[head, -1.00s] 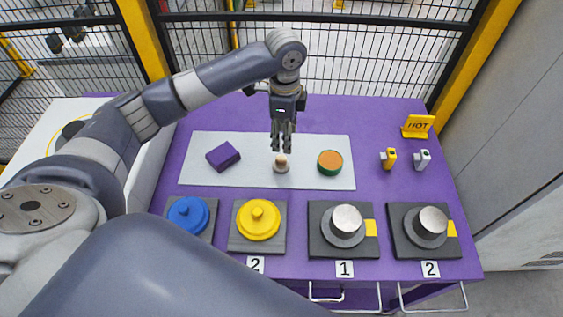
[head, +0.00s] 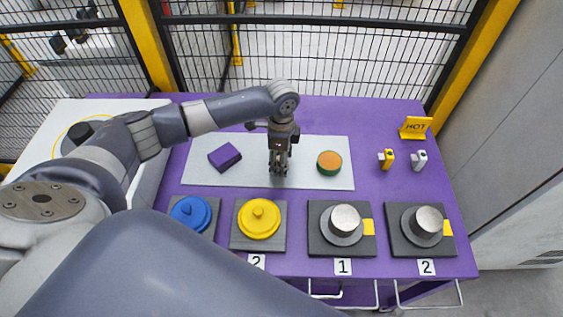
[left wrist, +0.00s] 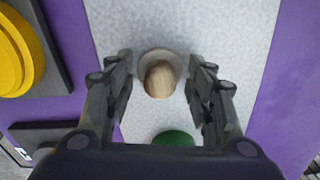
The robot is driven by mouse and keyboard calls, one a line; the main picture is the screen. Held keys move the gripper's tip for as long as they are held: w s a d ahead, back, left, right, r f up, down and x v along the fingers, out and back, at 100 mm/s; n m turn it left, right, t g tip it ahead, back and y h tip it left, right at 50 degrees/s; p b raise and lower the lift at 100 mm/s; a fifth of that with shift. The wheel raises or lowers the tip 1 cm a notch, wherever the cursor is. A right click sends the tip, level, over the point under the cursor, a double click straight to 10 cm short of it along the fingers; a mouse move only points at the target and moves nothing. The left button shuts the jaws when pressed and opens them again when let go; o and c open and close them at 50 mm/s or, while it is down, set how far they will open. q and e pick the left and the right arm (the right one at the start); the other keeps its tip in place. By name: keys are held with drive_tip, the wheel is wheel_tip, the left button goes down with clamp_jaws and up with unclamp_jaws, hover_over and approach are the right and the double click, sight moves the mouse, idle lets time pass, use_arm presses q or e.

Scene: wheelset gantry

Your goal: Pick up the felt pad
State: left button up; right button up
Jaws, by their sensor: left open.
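The felt pad (left wrist: 160,62) appears to be the grey disc with a wooden knob on top, resting on the light grey mat (head: 322,180). In the left wrist view it lies between my spread fingers, with a gap on each side. In the head view my left gripper (head: 278,168) is low over the mat, pointing down, and hides the pad. My left gripper is open and holds nothing. My right gripper is not seen.
On the mat, a purple block (head: 224,156) lies left of my gripper and a green-rimmed orange disc (head: 329,162) right of it. In front stand a blue lid (head: 191,213), a yellow lid (head: 258,219) and two metal cylinders (head: 345,220). A HOT sign (head: 415,128) stands at right.

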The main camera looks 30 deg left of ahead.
use_arm(q)
drive_tip(key=shift+c, duration=0.4)
drive_tip(key=c, duration=1)
wheel_tip(320, 180, up, 10)
drive_tip(key=shift+r+b, duration=0.1)
drive_tip(key=shift+b, duration=0.55)
drive_tip(key=o, duration=0.3)
drive_tip(key=c, duration=0.3)
